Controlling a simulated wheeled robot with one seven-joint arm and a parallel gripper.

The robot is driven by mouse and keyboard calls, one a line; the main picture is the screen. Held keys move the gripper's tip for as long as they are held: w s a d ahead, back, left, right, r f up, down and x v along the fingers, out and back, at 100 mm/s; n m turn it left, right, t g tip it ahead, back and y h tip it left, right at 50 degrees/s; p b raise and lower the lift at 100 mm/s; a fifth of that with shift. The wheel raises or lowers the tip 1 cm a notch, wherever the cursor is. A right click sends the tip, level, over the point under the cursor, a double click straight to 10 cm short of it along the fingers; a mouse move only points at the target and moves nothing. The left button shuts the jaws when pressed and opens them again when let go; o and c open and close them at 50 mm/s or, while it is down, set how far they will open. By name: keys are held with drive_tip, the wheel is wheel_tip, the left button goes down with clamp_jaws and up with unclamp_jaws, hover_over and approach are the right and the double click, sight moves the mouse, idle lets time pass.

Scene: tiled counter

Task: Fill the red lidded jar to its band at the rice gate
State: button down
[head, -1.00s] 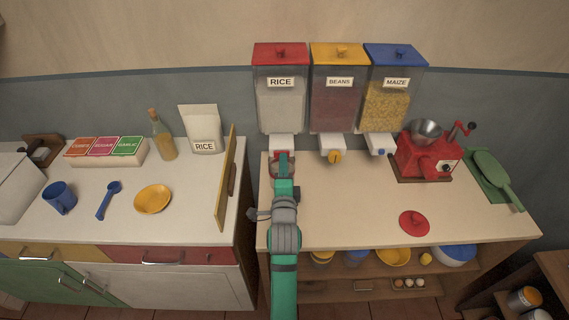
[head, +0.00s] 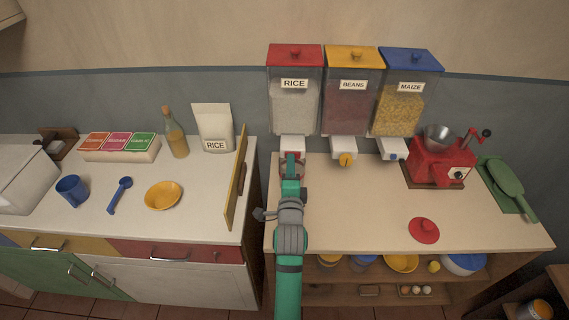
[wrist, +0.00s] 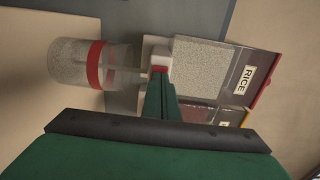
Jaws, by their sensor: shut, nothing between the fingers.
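The rice dispenser (head: 293,108) has a red lid and hangs on the wall. Its white spout (head: 293,143) has a red gate part (wrist: 160,69). The clear jar with a red band (wrist: 88,64) stands under the spout; my gripper partly hides it in the head view. Grainy rice shows inside, close to the band; the exact level is hard to read. A thin pale streak between spout and jar looks like falling rice. My gripper (wrist: 158,78) is shut and empty, its tips at the red gate part. The jar's red lid (head: 424,230) lies on the counter.
Beans (head: 352,100) and maize (head: 405,105) dispensers hang to the right. A red grinder (head: 441,160) and a green scoop (head: 508,185) stand at the right of the counter. An upright wooden board (head: 236,190) edges the left counter.

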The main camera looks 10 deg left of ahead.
drive_tip(key=shift+w+d+r, duration=0.1)
drive_tip(key=shift+d, duration=0.5)
drive_tip(key=shift+a, duration=0.7)
drive_tip(key=shift+d, duration=0.65)
idle(3.1)
drive_tip(key=s, duration=1.4)
drive_tip(key=shift+s+d, duration=0.15)
drive_tip(key=shift+d, duration=0.15)
drive_tip(key=shift+a, duration=0.1)
